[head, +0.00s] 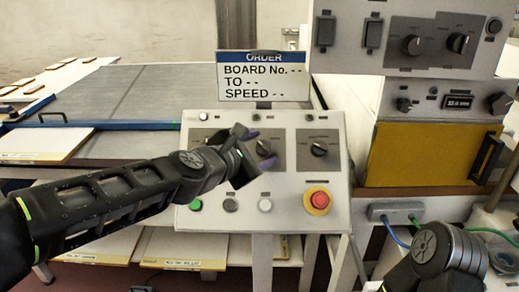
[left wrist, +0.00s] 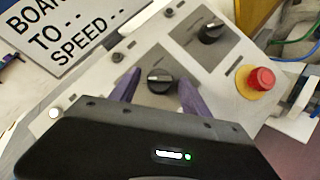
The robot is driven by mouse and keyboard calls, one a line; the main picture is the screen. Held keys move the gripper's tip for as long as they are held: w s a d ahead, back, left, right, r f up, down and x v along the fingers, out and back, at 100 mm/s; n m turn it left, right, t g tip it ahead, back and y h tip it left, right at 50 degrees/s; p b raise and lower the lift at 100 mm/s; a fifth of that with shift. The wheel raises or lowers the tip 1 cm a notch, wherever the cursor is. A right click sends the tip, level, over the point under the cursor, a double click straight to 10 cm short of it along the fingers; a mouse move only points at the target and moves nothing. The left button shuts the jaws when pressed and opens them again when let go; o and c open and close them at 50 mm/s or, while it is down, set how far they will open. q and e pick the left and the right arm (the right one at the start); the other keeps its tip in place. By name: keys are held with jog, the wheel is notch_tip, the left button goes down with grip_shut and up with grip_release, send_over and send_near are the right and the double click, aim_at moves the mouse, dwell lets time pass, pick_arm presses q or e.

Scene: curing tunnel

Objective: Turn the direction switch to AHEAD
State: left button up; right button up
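The control panel (head: 285,185) has a row of black rotary switches on dark plates. Their labels are too small to read, so I cannot tell which is the direction switch. My left gripper (head: 249,148) is at the middle switch (head: 265,147). In the left wrist view its two purple fingers stand apart on either side of that switch's black knob (left wrist: 160,81), with a gap on each side. The right-hand switch (head: 319,149) is clear of the gripper. The panel's left part is partly hidden by my left arm. My right gripper is out of view.
A red emergency button (head: 319,200) sits at the panel's lower right, near several round push buttons. An order sign (head: 263,77) stands behind the panel, reading BOARD No., TO and SPEED with dashes. A yellow-fronted unit (head: 408,155) stands to the right.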

pick_arm(q)
grip_shut()
dwell(0.4)
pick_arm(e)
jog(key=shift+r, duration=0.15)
